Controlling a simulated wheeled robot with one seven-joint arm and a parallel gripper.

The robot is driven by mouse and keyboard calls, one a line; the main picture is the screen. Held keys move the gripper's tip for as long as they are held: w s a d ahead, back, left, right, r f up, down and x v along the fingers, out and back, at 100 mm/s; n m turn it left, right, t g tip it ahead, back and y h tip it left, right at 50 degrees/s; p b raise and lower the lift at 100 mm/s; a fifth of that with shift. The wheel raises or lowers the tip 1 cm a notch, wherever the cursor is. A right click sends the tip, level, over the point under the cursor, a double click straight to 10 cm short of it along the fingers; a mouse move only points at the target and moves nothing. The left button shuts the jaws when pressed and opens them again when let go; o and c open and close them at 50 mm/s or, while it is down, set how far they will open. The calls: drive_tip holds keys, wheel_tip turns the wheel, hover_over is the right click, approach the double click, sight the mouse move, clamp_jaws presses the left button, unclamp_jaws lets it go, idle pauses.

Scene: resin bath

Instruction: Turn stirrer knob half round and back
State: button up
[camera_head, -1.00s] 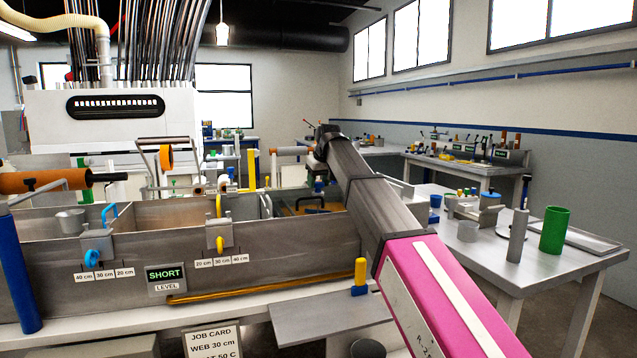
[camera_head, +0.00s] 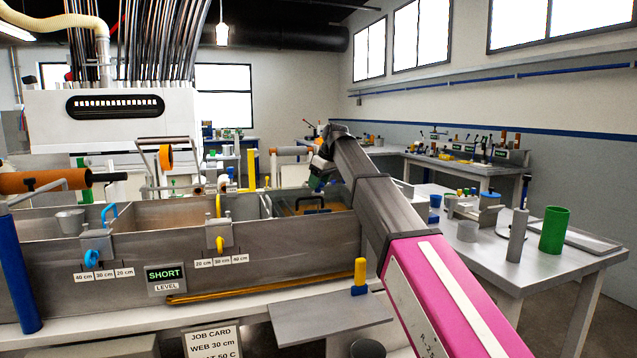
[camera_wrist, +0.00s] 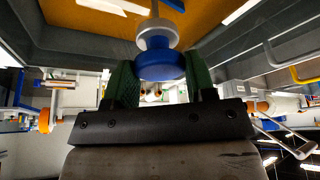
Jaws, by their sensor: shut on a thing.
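The stirrer knob (camera_wrist: 161,66) is a blue round cap under a grey collar and stem in the wrist view. My gripper (camera_wrist: 160,76) has green fingers, one on each side of the knob, and is shut on it. The resin bath's amber surface (camera_wrist: 85,16) fills the top of that view. In the head view, my gripper (camera_head: 318,176) is small, at the bath's far right end, and the knob is hard to make out there.
The grey steel bath (camera_head: 270,245) runs across the left and middle, with blue and yellow clamps on its front wall. A black handle (camera_head: 310,202) stands near my gripper. A side table (camera_head: 545,245) with cylinders stands at the right.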

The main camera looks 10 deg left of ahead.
drive_tip(key=shift+n, duration=0.5)
drive_tip(key=o, duration=0.9)
drive_tip(key=shift+r, duration=0.1)
drive_tip(key=v, duration=1)
drive_tip(key=shift+d+r, duration=0.2)
drive_tip(key=shift+r, duration=0.15)
drive_tip(key=shift+w, duration=0.1)
